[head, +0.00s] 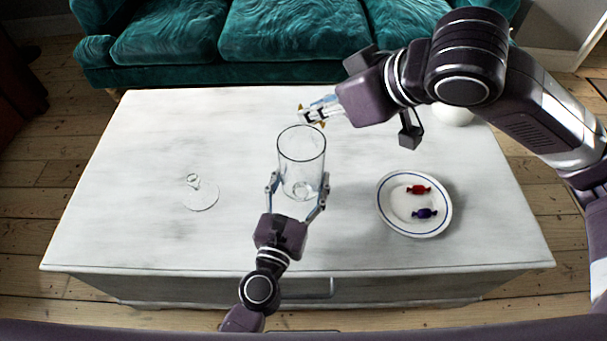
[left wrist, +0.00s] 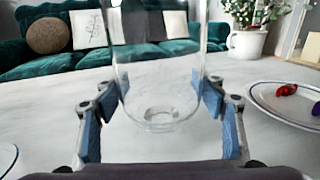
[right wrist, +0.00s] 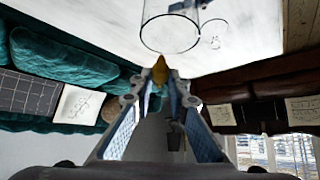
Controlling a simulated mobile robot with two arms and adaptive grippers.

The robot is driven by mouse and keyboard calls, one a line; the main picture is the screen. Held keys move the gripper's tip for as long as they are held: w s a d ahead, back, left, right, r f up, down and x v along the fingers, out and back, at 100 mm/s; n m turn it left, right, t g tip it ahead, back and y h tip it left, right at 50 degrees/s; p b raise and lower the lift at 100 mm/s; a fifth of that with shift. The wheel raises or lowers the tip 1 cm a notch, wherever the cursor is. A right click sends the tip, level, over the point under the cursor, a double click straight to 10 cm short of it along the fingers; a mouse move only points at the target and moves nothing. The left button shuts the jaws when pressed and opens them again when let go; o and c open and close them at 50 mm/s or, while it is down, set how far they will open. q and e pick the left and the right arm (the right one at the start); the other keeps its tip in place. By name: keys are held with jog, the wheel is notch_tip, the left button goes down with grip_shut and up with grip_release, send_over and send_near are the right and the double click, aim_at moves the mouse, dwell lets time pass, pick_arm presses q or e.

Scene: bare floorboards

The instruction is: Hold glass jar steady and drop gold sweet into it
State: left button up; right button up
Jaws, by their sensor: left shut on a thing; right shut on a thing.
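The clear glass jar (head: 302,160) stands upright and open on the white table. My left gripper (head: 297,188) is shut around its lower part, with a blue pad on each side of the glass (left wrist: 158,95). My right gripper (head: 313,113) is shut on the gold sweet (head: 301,107), above the table by the far right side of the jar's rim. In the right wrist view the gold sweet (right wrist: 160,70) sticks out from between the fingertips, close to the jar's round mouth (right wrist: 170,32). The middle of the sweet is partly hidden by the fingers.
A white plate with a blue rim (head: 385,212) holds a red sweet (head: 418,189) and a dark blue sweet (head: 424,213), right of the jar. A glass lid with a knob (head: 200,194) lies at left. A white vase (left wrist: 246,43) with flowers stands at the back right.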

aim_at(317, 134)
jog(key=shift+f, duration=2.85)
jog(key=o, duration=0.8)
jog(key=shift+o, duration=0.2)
jog(key=v, duration=1.2)
